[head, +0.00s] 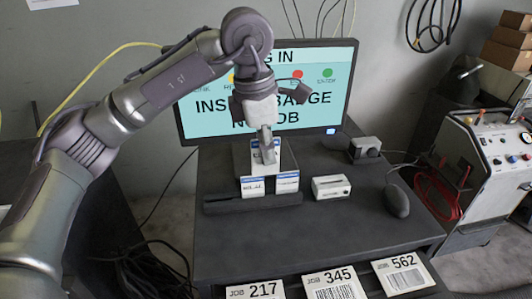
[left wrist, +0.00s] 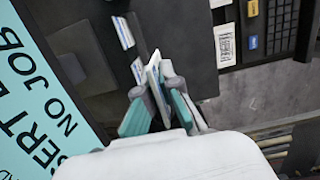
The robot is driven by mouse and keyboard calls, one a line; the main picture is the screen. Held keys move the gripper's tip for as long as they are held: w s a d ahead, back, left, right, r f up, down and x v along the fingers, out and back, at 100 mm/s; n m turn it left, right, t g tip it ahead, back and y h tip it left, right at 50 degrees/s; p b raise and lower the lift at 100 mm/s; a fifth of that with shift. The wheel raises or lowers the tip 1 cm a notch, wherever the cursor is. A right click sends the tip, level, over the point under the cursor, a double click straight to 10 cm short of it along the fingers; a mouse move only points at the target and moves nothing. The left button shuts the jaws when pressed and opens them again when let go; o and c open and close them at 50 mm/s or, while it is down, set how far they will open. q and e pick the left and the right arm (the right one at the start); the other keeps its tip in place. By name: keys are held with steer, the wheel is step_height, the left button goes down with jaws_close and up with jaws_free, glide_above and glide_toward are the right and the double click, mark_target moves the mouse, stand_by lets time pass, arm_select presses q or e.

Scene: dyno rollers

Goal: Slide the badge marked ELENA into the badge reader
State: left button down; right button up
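My left gripper (head: 266,145) reaches down over the desk in front of the monitor. Its fingers are closed on a white badge with a blue top edge (head: 272,160); the badge also shows between the fingertips in the left wrist view (left wrist: 153,69). I cannot read its name, nor tell whether it is clear of the rack. Two more badges (head: 252,187) (head: 287,182) stand in the dark rack (head: 235,206); their names are too small to read. A small white box with a dark slot, apparently the badge reader (head: 331,188), sits right of the rack. My right gripper is not in view.
The monitor (head: 345,75) stands behind, reading "INSERT BADGE" and "NO JOB". A small grey device (head: 365,149) and a dark mouse-shaped object (head: 397,201) lie to the right. Job cards 217, 345 and 562 (head: 335,284) line the front. The desk between is clear.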

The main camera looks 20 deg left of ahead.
arm_select(q)
steer(key=shift+r+p, duration=0.8)
steer(key=shift+r, duration=0.9)
